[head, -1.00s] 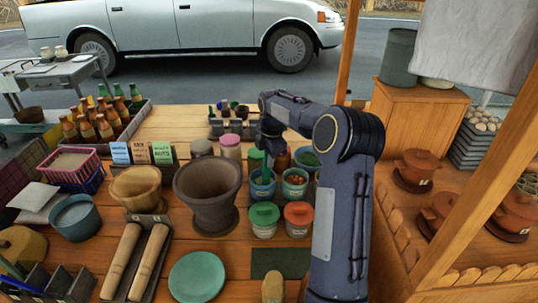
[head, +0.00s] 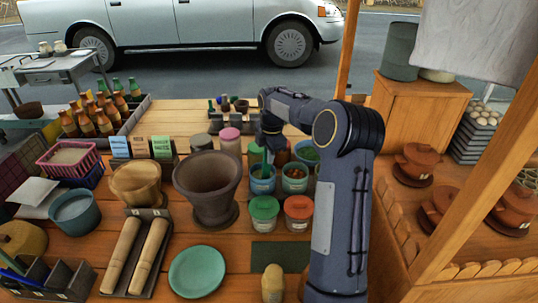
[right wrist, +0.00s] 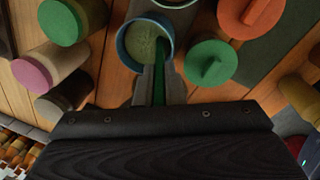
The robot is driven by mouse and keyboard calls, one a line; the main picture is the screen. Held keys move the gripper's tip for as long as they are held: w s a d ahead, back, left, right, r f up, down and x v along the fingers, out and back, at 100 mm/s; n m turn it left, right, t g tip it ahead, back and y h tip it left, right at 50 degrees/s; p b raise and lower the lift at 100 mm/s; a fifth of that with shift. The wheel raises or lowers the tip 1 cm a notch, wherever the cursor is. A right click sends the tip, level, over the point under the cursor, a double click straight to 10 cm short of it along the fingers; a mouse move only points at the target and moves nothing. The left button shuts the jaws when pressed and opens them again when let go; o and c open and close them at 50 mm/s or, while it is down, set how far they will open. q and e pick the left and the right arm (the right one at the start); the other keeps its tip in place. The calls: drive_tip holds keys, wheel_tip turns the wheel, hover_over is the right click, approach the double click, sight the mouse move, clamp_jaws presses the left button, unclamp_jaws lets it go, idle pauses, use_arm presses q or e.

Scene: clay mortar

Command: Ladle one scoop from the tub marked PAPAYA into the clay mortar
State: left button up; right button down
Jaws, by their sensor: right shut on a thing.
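The clay mortar (head: 212,207) is a dark brown, wide-mouthed bowl standing upright left of the tubs. My right gripper (head: 268,143) is over an open blue tub (head: 262,187) right of the mortar. In the right wrist view my right gripper (right wrist: 158,88) is shut on a green handle (right wrist: 158,84), seemingly the ladle's. The handle reaches down to the blue tub (right wrist: 123,45), which holds green contents. The ladle's bowl is not clearly visible. Another open blue tub (head: 294,186) with orange-brown contents stands beside it. I cannot read PAPAYA on any tub. My left gripper is not in view.
A green-lidded tub (head: 264,208) and a red-lidded tub (head: 298,207) stand in front of the open tubs. A pink-lidded jar (head: 230,138) stands behind the mortar. A wooden bowl (head: 137,184), a teal plate (head: 197,271) and two wooden pestles (head: 150,257) lie to the left and front.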

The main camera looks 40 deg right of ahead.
wheel_tip(320, 180, up, 10)
drive_tip(key=p, duration=0.8)
drive_tip(key=shift+f, duration=0.3)
drive_tip(key=shift+s, duration=0.1)
